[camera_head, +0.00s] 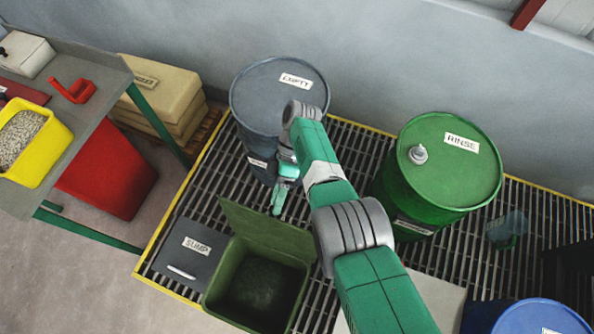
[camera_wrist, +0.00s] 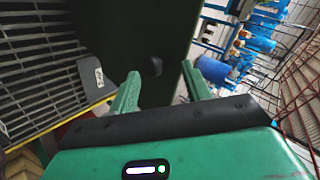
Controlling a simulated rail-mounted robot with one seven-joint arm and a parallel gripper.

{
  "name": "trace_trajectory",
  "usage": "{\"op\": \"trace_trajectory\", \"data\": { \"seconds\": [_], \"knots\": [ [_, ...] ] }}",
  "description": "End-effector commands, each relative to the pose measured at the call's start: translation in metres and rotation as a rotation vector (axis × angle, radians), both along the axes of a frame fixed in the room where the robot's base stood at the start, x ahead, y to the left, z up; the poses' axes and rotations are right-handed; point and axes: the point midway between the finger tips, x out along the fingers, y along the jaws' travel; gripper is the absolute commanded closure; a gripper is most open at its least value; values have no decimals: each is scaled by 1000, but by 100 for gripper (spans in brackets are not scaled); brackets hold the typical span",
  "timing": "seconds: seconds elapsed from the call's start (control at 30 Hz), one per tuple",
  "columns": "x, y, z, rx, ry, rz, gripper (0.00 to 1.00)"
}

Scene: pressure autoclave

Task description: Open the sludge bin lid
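The green square sludge bin (camera_head: 207,297) stands on the grating at the lower middle of the head view, its dark inside visible from above. Its green lid (camera_head: 262,232) is raised along the back edge, tilted up and away from the opening. My gripper (camera_head: 279,200) is just behind the raised lid, pointing down. In the wrist view my gripper (camera_wrist: 160,70) has its two green fingers apart with nothing held between them. The dark green surface beyond the fingers appears to be the lid (camera_wrist: 155,35), with a dark round knob. I cannot tell whether a finger touches it.
A grey drum (camera_head: 270,85) stands behind my gripper and a green RINSE drum (camera_head: 450,170) to the right. A grey SUMP cover (camera_head: 185,255) lies left of the bin. A bench with a yellow tray (camera_head: 58,145) is at the left. Open grating lies between.

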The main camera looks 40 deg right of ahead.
Motion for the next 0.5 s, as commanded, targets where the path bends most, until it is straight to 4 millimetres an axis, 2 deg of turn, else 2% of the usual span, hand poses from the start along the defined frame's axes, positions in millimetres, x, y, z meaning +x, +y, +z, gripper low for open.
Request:
{"op": "trace_trajectory", "data": {
  "seconds": [0.03,0.27,0.5],
  "knots": [
    [-9,4,14,4,4,0,52],
    [-49,19,19,3,3,-1,52],
    [-105,40,22,4,2,-2,52]
  ]
}}
